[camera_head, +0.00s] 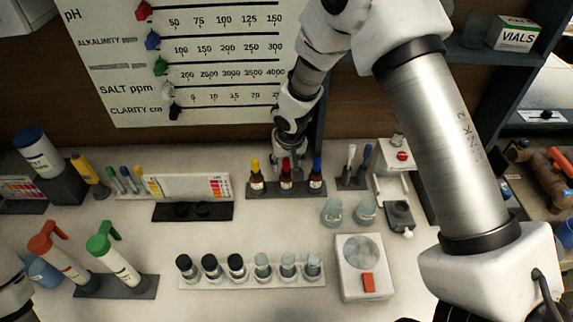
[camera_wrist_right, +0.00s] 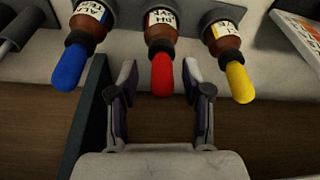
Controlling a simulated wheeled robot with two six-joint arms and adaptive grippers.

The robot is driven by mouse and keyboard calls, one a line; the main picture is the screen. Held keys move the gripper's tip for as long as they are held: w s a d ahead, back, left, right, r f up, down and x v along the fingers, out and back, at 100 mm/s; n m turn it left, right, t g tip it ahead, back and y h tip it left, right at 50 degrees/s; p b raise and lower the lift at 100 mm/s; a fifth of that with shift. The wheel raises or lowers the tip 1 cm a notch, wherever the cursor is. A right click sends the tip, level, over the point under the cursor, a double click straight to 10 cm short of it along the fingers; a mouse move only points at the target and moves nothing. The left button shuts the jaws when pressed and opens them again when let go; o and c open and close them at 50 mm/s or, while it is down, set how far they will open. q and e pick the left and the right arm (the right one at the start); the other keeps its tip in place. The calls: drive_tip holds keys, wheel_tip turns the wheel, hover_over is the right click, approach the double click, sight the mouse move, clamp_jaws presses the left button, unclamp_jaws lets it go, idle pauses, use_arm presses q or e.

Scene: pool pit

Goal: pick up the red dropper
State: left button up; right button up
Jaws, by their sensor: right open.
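The red dropper is a brown bottle with a red rubber bulb (camera_head: 286,166), standing in the middle of a dark rack between a yellow-bulbed and a blue-bulbed bottle. In the right wrist view its red bulb (camera_wrist_right: 162,76) lies between and just ahead of the two finger tips. My right gripper (camera_head: 287,152) reaches down behind the rack, close to the red bulb. In the wrist view the right gripper (camera_wrist_right: 158,92) is open, with a finger on each side and nothing gripped. Its fingers are partly hidden behind the bottles in the head view. My left gripper is not visible.
The yellow dropper (camera_head: 255,169) and blue dropper (camera_head: 316,168) stand close on either side in the rack (camera_head: 268,189). A test chart panel (camera_head: 195,183) is left, two small glass cups (camera_head: 333,211) right. Several vials (camera_head: 236,267) stand in front. The wall board is close behind.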

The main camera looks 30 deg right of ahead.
drive_tip(key=shift+s+a+r, duration=0.25)
drive_tip(key=shift+s+r, duration=0.15)
drive_tip(key=shift+s, duration=0.05)
drive_tip(key=c, duration=0.4)
drive_tip(key=shift+c, duration=1.4)
drive_tip(key=shift+w+d+f, duration=0.1)
drive_tip(key=shift+w+f, duration=0.05)
drive_tip(key=shift+w, duration=0.05)
drive_tip(key=v, duration=0.3)
drive_tip(key=w+v, duration=0.1)
drive_tip(key=v, duration=0.2)
drive_tip(key=w+b+v, duration=0.1)
drive_tip(key=v, duration=0.3)
drive_tip(key=shift+w+d+r, duration=0.15)
drive_tip(key=shift+d+r, duration=0.1)
drive_tip(key=shift+r, duration=0.05)
drive_tip(key=shift+w, duration=0.1)
